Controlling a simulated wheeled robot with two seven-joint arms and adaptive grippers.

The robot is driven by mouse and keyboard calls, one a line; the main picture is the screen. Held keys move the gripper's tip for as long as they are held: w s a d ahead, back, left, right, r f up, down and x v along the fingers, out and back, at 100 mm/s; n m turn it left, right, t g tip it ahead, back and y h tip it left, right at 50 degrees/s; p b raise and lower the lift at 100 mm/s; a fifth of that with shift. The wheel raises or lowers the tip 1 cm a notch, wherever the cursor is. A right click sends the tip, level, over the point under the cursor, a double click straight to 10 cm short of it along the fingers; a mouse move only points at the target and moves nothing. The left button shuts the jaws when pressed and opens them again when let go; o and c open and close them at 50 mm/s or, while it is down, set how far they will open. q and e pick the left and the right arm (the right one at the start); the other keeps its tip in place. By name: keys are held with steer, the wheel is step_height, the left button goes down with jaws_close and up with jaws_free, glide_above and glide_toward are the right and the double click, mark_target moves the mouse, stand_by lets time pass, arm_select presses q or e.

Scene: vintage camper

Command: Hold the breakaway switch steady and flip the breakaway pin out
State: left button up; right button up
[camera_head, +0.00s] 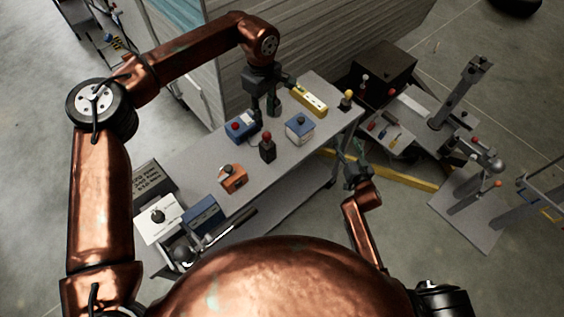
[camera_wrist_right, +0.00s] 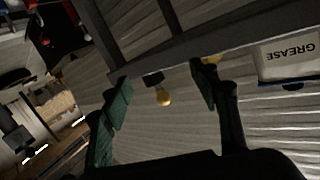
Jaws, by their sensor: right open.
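No label marks the breakaway switch or its pin, so I cannot tell which bench unit it is. Candidates are a blue box with a red button (camera_head: 240,127), a dark block with a red knob (camera_head: 267,148), a blue-and-white box (camera_head: 300,128) and an orange unit (camera_head: 233,178). My left gripper (camera_head: 265,112) points down between the blue boxes, its fingers apart with nothing seen between them. My right gripper (camera_head: 355,163) is open and empty off the bench's right side.
The grey bench (camera_head: 190,160) also holds a yellow strip (camera_head: 309,100), a yellow-knobbed piece (camera_head: 346,100), a white box (camera_head: 158,217) and another blue box (camera_head: 203,214). A ribbed camper wall (camera_head: 300,40) stands behind. A metal stand (camera_head: 460,95) is at right.

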steer(key=s+a+r+n+y, duration=0.1)
steer(key=a+r, duration=0.1)
steer(key=a, duration=0.2)
steer(key=a+r+n+y, duration=0.1)
steer(key=a+r+y, duration=0.1)
steer(key=a, duration=0.2)
steer(key=s+a+r+n+y, duration=0.1)
steer(key=a+r, duration=0.1)
steer(key=a, duration=0.2)
steer(key=shift+s+a+r+n+t, duration=0.15)
steer(key=shift+s+r+n+t, duration=0.1)
steer(key=shift+s+n+t, duration=0.15)
steer(key=n+g+y, duration=0.3)
steer(key=n+y, duration=0.2)
glide_toward(272, 153)
steer(key=x, duration=0.4)
steer(key=shift+w+a+f, duration=0.1)
steer(key=shift+w, duration=0.3)
steer(key=shift+w+a+y, duration=0.15)
steer(key=shift+a+y, duration=0.15)
steer(key=shift+x, duration=3.55)
steer(key=shift+d, duration=0.1)
steer(key=shift+c, duration=0.4)
